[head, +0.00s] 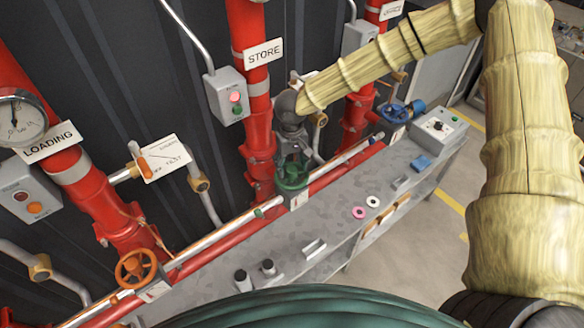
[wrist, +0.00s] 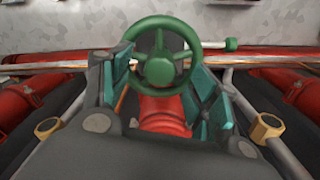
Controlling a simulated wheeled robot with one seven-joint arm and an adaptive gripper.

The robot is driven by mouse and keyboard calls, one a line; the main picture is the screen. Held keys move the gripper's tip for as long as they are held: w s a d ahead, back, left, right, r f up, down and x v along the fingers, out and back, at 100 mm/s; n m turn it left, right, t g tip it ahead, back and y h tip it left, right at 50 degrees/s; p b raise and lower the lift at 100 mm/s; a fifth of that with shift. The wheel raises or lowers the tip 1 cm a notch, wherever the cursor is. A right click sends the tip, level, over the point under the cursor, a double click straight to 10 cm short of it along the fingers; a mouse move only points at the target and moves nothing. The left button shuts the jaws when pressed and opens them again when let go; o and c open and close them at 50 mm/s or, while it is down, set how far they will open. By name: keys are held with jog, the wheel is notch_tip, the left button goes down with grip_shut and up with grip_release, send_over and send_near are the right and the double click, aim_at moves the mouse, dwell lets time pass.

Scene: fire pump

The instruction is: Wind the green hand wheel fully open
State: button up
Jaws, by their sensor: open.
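The green hand wheel (head: 292,184) sits upright-stemmed on the red pipework below the STORE sign. In the wrist view the green wheel (wrist: 160,70) shows its rim, spokes and round hub. My gripper (head: 293,158) is just above the wheel in the head view, and its fingers partly cover the wheel's far side. In the wrist view my gripper (wrist: 165,75) has its teal-padded fingers spread on the left and right of the wheel, with the near rim and hub between them. Nothing is gripped. Whether either finger touches the rim I cannot tell.
An orange hand wheel (head: 136,268) is at lower left and a blue hand wheel (head: 394,113) at right. A silver rail (head: 216,236) runs beside the green wheel. The grey bench (head: 335,205) holds small parts and a control box (head: 438,127). A STORE button box (head: 226,96) is upper left of my gripper.

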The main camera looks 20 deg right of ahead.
aim_at(292, 169)
jog(key=shift+r, duration=2.4)
